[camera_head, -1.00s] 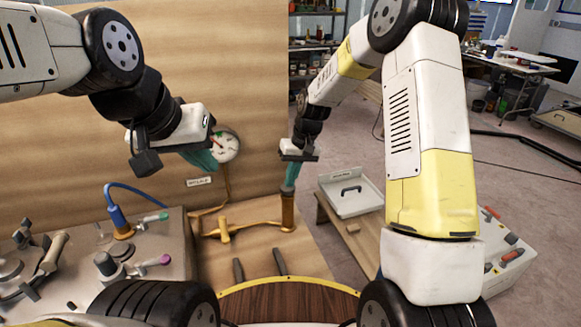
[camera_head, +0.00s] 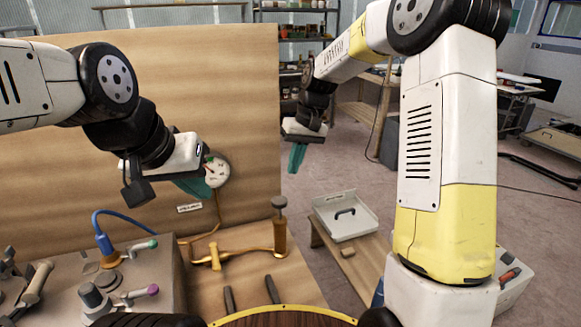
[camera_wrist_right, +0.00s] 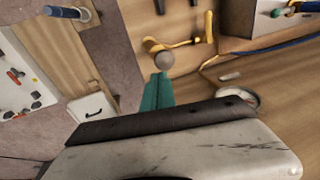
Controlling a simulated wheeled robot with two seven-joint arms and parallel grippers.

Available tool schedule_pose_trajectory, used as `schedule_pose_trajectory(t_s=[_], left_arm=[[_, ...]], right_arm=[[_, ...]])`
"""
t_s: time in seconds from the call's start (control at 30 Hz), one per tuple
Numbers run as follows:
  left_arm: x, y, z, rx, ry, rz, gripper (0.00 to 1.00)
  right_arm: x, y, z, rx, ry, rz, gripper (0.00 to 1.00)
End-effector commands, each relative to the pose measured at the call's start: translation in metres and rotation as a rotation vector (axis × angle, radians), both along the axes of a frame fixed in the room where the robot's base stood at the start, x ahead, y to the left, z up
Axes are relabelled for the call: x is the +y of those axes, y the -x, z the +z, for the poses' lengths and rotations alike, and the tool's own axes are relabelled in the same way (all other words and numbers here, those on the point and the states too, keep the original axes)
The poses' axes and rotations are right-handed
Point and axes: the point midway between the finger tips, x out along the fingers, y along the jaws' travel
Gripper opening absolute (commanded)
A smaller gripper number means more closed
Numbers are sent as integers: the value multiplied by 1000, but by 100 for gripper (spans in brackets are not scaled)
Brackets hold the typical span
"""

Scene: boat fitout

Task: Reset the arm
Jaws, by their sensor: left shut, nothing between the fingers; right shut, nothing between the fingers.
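My right gripper (camera_head: 297,157) is raised at the middle of the head view, above and right of the bronze pump (camera_head: 279,238) with its dark knob handle. It is shut and apart from the pump. Its teal fingers (camera_wrist_right: 157,92) also show closed and empty in the right wrist view, with the pump's round knob (camera_wrist_right: 164,60) beyond their tips. My left gripper (camera_head: 200,187) is at the left in front of the wooden panel, shut, its teal fingers by the round gauge (camera_head: 217,168). I cannot tell whether they touch the gauge.
A grey console (camera_head: 130,270) with levers and a blue hose stands at the lower left. The wooden panel (camera_head: 230,90) stands behind. Open floor lies beyond the bench.

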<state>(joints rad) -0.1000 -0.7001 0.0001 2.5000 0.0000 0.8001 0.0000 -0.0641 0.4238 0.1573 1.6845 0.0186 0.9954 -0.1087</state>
Motion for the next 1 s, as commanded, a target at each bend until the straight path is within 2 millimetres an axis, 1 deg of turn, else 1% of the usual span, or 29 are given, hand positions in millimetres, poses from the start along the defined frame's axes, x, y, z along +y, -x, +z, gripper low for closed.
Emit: schedule_pose_trajectory(t_s=[0.27,0.37,0.47,0.57,0.6,0.67,0.7,0.83,0.9,1.0], left_arm=[[0,0,0,0,0,0,0],[0,0,0,0,0,0,0],[0,0,0,0,0,0,0],[0,0,0,0,0,0,0],[0,0,0,0,0,0,0],[0,0,0,0,0,0,0],[0,0,0,0,0,0,0],[0,0,0,0,0,0,0],[0,0,0,0,0,0,0],[0,0,0,0,0,0,0]], right_arm=[[-1,1,2,-3,1,-1,0],[-7,10,15,-24,5,-10,0],[-19,29,38,-68,15,-34,0],[-36,60,66,-126,24,-68,0],[-43,73,75,-150,27,-83,0],[-53,94,87,-184,30,-106,0],[-59,108,94,-207,29,-121,0],[-77,155,110,-280,25,-172,0],[-86,180,113,-319,19,-200,0],[-96,212,114,-370,6,-237,0]])
